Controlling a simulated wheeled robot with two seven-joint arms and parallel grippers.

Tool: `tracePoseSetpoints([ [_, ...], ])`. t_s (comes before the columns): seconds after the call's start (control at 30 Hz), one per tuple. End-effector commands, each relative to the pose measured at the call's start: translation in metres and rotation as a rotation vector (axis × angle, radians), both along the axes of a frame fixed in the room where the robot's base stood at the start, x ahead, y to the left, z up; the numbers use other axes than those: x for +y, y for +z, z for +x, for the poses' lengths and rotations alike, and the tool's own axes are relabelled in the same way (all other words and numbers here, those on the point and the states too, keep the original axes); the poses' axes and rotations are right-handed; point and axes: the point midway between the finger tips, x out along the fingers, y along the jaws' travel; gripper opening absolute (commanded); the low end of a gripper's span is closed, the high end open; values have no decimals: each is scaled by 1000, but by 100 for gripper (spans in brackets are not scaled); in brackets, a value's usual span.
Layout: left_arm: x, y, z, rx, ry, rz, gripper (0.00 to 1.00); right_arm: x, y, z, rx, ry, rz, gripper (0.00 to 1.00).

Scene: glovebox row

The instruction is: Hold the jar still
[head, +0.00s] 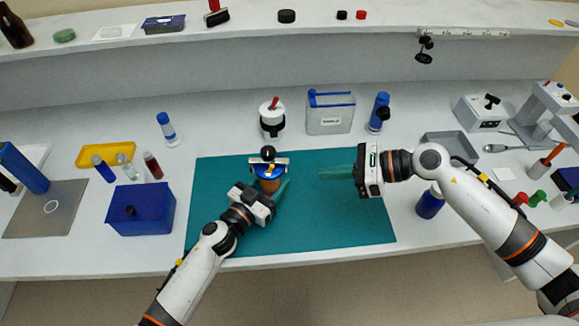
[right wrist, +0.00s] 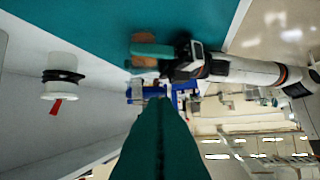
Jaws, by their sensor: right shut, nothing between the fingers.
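The jar (head: 270,185) is brown with a blue top and stands on the teal mat (head: 330,225). A pale crossbar and black knob show above its top. Part of its brown body also shows in the right wrist view (right wrist: 144,63). My left gripper (head: 276,190) is at the jar, one teal finger along its right side. The other finger is hidden in the head view, so its grip is unclear. My right gripper (head: 325,173) is shut and empty over the mat, to the right of the jar and apart from it.
A white container with a red handle (head: 272,118) and a clear blue-rimmed tank (head: 330,116) stand behind the mat. A blue box (head: 141,209) is to the left. A blue bottle (head: 430,204) stands near my right arm. The mat's right part is clear.

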Motion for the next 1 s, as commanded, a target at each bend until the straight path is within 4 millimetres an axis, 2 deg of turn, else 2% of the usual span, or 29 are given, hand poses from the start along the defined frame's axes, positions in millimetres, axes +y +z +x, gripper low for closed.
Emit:
tracePoseSetpoints([
  [0.1,0,0,0,-1,0,0,19,26,-10,7,0,2,5,0],
  [0.27,0,0,0,-1,0,0,19,55,-23,15,-2,2,3,0],
  [0.4,0,0,0,-1,0,1,19,73,-13,22,-5,2,1,0],
  [0.6,0,0,0,0,1,0,19,86,-9,26,-2,1,-1,0],
  [1.0,0,0,0,0,0,0,19,87,-8,27,0,1,-2,0],
])
